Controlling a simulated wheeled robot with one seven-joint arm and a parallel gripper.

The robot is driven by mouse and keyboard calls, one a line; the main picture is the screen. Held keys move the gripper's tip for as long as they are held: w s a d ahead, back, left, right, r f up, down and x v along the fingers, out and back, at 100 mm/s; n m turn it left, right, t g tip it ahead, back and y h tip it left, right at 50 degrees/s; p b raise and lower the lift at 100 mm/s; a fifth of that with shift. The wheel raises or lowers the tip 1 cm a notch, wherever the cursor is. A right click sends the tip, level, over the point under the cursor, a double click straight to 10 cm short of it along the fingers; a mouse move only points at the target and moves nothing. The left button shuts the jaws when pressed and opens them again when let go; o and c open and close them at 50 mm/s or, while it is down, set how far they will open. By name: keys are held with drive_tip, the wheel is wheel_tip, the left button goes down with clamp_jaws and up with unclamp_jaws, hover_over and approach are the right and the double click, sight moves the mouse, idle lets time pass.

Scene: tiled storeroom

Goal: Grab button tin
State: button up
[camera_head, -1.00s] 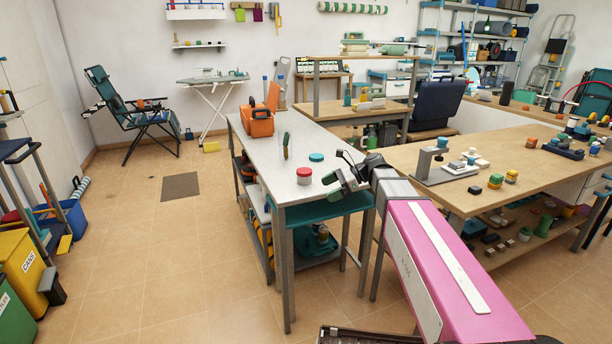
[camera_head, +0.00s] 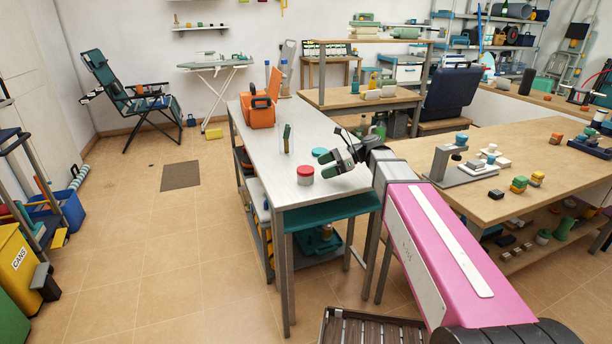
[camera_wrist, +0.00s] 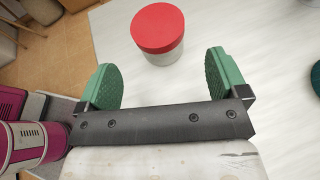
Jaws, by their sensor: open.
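A round tin with a red lid and a pale body (camera_head: 305,175) stands upright on the white-topped table (camera_head: 268,150), near its front right part. I take it to be the button tin; no label is readable. It also shows in the wrist view (camera_wrist: 158,30), just beyond and between the green finger pads. My gripper (camera_head: 328,165) is open and empty, just right of the tin and apart from it. In the wrist view my gripper (camera_wrist: 160,62) has its two pads wide apart, with the white tabletop between them.
A teal-lidded round thing (camera_head: 319,153) sits just behind the tin. A dark green upright item (camera_head: 286,137) and an orange toolbox (camera_head: 262,111) stand farther back. A wooden workbench (camera_head: 500,200) with several small objects is at right. The tabletop left of the tin is clear.

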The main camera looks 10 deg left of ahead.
sight(305, 175)
drive_tip(key=x, duration=0.8)
drive_tip(key=shift+d, duration=0.1)
drive_tip(key=c, duration=1)
